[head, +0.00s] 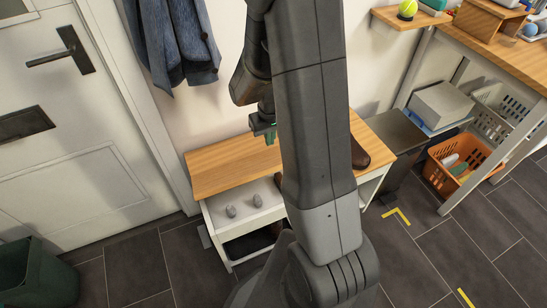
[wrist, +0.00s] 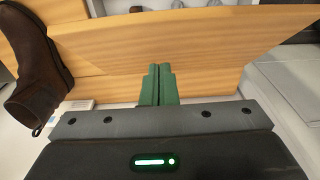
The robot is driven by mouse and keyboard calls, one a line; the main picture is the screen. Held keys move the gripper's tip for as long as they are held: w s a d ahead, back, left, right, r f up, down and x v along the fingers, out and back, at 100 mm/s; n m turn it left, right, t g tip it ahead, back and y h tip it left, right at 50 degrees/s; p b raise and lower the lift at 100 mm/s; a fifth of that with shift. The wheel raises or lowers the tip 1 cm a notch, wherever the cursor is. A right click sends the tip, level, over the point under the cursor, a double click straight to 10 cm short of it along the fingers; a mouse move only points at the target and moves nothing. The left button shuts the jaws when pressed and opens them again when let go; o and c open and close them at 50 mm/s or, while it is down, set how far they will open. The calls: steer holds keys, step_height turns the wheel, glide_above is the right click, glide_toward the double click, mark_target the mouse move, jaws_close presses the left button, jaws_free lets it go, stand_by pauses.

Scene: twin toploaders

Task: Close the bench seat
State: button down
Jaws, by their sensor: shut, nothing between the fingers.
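The bench (head: 238,232) stands against the wall, with a light wooden seat (head: 225,170) on a white frame. My arm hides its middle. I cannot tell how far the seat is open. My gripper (head: 264,132) is over the back part of the bench. Its green fingers (wrist: 160,72) are together and empty, in front of the wood. I cannot tell whether they touch it.
A brown boot (head: 359,155) is at the bench's right end, also left in the wrist view (wrist: 35,65). Two grey knob-like items (head: 231,211) show at the front. A dark box (head: 398,132) and orange basket (head: 458,162) stand right. A green bin (head: 38,273) is at left.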

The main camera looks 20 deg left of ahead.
glide_above(273, 165)
steer(key=a, duration=0.1)
steer(key=f, duration=0.4)
steer(key=shift+w+a+f, duration=0.2)
steer(key=shift+w+f, duration=0.2)
steer(key=shift+s+d+f, duration=0.5)
steer(key=shift+d+f, duration=0.1)
steer(key=shift+f, duration=0.2)
steer(key=shift+s+d+f, duration=0.2)
steer(key=shift+f, duration=0.2)
steer(key=shift+d+f+b, duration=0.1)
steer(key=shift+f+b, duration=0.1)
steer(key=shift+b, duration=0.2)
